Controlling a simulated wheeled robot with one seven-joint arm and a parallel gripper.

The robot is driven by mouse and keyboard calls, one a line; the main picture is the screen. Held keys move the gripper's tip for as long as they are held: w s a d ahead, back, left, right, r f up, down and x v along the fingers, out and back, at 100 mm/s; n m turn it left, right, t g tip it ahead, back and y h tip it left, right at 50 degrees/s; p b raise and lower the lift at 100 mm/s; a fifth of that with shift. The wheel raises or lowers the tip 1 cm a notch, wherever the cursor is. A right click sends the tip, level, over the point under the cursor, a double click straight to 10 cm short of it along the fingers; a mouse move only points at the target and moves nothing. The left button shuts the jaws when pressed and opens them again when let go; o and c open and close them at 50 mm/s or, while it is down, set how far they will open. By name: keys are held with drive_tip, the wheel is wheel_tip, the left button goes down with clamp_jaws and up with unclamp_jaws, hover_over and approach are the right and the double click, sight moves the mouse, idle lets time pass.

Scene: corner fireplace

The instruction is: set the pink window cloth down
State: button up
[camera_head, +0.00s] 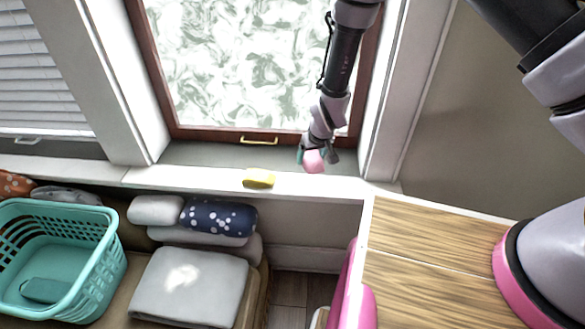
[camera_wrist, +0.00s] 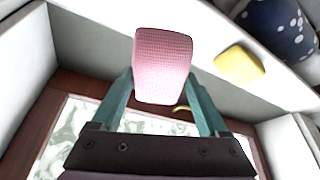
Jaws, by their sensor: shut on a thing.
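The pink window cloth (camera_head: 313,161) is a small folded block at the tip of my gripper (camera_head: 316,156), in front of the window at the right end of the sill. In the wrist view the pink cloth (camera_wrist: 162,62) sits between the two teal fingers of my gripper (camera_wrist: 160,90), which are shut on it. In the head view the cloth appears over the pale window sill (camera_head: 210,180); I cannot tell whether it touches the sill.
A yellow block (camera_head: 259,178) lies on the sill left of the cloth and also shows in the wrist view (camera_wrist: 238,64). A teal basket (camera_head: 112,262), a grey cushion (camera_head: 190,285) and a navy dotted pillow (camera_head: 218,217) are at lower left. A wooden tabletop (camera_head: 430,265) is at right.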

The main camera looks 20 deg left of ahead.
sight(316, 162)
wheel_tip(316, 162, down, 4)
drive_tip(key=shift+w+d+r, duration=0.1)
drive_tip(key=shift+d+r, duration=0.05)
drive_tip(key=shift+r, duration=0.05)
drive_tip(key=shift+f, duration=2.05)
drive_tip(key=shift+f, duration=0.1)
drive_tip(key=o, duration=1.3)
drive_tip(key=v, duration=1.2)
